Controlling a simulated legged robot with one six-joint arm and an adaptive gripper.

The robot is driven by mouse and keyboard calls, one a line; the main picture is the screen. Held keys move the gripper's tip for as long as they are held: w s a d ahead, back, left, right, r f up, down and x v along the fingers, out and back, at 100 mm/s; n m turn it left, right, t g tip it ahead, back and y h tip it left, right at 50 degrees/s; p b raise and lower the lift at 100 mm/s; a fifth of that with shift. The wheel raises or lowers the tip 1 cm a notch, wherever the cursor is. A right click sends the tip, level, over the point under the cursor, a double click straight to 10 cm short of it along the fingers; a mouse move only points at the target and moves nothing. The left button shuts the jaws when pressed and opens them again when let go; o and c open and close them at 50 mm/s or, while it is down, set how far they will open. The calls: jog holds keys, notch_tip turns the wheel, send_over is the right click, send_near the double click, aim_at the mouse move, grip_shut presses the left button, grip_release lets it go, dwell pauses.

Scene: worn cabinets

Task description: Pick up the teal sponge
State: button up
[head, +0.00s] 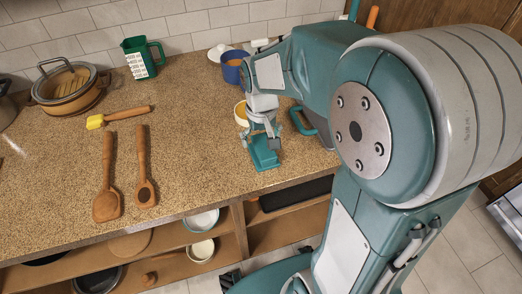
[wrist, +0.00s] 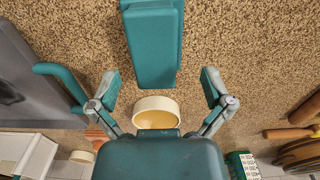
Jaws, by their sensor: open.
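The teal sponge (head: 264,155) is a rectangular block lying on the speckled countertop near its front edge. My gripper (head: 262,133) is above and just behind it in the head view, pointing down. In the wrist view the sponge (wrist: 152,42) is at the top centre, and its top end is cut off by the frame. My gripper (wrist: 159,88) is open and empty there, with one finger on each side. The sponge's near end lies roughly level with the fingertips, between their lines. No contact shows.
A cream bowl (wrist: 157,111) is close to my gripper. A blue pot (head: 233,68) stands behind, and a grey pan with a teal handle (head: 303,121) is to the right. Wooden utensils (head: 108,190) lie left. The counter between them and the sponge is clear.

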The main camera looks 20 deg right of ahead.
aim_at(263, 146)
jog(key=f, duration=0.3)
jog(key=d+f, duration=0.1)
jog(key=f, duration=0.1)
jog(key=shift+a, duration=0.3)
jog(key=shift+c, duration=1.3)
jog(key=c, duration=0.5)
jog(key=shift+s+d, duration=0.1)
jog(key=shift+c, duration=0.6)
